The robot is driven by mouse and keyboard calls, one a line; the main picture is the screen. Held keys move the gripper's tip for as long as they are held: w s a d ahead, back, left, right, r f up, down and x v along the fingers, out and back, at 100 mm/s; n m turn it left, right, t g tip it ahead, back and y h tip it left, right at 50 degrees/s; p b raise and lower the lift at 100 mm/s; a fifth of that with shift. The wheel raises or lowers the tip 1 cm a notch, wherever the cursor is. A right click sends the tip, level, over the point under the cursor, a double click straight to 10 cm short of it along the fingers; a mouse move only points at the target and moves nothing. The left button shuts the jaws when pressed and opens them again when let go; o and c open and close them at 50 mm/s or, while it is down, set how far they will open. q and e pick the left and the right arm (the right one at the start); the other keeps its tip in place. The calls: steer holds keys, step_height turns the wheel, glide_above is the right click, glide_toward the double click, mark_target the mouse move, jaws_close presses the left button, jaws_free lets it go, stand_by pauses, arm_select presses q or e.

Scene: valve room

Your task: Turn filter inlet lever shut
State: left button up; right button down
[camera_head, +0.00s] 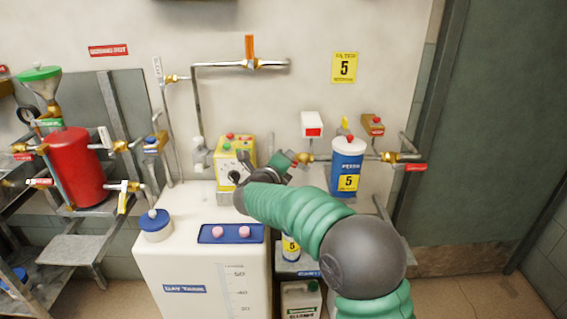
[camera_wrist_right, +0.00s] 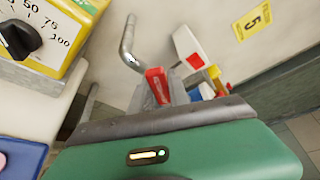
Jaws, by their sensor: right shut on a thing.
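The filter (camera_head: 347,165) is a blue and white canister with a yellow "5" label, upright in front of the wall. Its pipe runs left to a valve beside my right gripper (camera_head: 285,167). The gripper is shut on the red filter inlet lever (camera_wrist_right: 157,86), which shows close up in the right wrist view, with small lettering too blurred to read. The grey fingers partly hide the lever and its valve body. In the head view, my green arm reaches in from the lower right and covers part of this area. My left gripper is not in view.
A yellow control box (camera_head: 235,150) with a black dial stands just left of the gripper. The white day tank (camera_head: 200,270) stands below it. A white box (camera_head: 312,124) is on the wall above. Another valve with a red tag (camera_head: 415,167) is right of the filter.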

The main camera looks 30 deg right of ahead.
mark_target(296, 161)
steer(key=m, duration=0.1)
steer(key=d+r+m+y, duration=0.1)
steer(key=shift+s+r+m+y+p, duration=0.25)
steer(key=shift+s+m+y+p, duration=0.05)
steer(key=shift+s+m+p, duration=0.1)
steer(key=shift+s+d+r+m+y, duration=0.2)
steer(key=shift+d+m+y, duration=0.15)
steer(key=shift+m, duration=0.1)
steer(key=shift+s+d+r+m+y, duration=0.2)
steer(key=shift+d+m+y, duration=0.1)
steer(key=shift+m, duration=0.15)
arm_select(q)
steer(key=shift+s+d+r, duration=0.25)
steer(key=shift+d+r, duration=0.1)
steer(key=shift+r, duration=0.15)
arm_select(e)
steer(key=shift+s+d+r+m+t+y, duration=0.1)
steer(key=shift+s+d+m+t+y, duration=0.25)
steer(key=shift+d+m+y, duration=0.45)
steer(key=shift+s+d+r+m+t+y, duration=0.1)
steer(key=shift+s+d+m+t+y, duration=0.3)
steer(key=shift+m, duration=0.7)
steer(key=c, duration=1.3)
jaws_free()
steer(key=shift+o, duration=0.2)
steer(key=shift+r, duration=0.15)
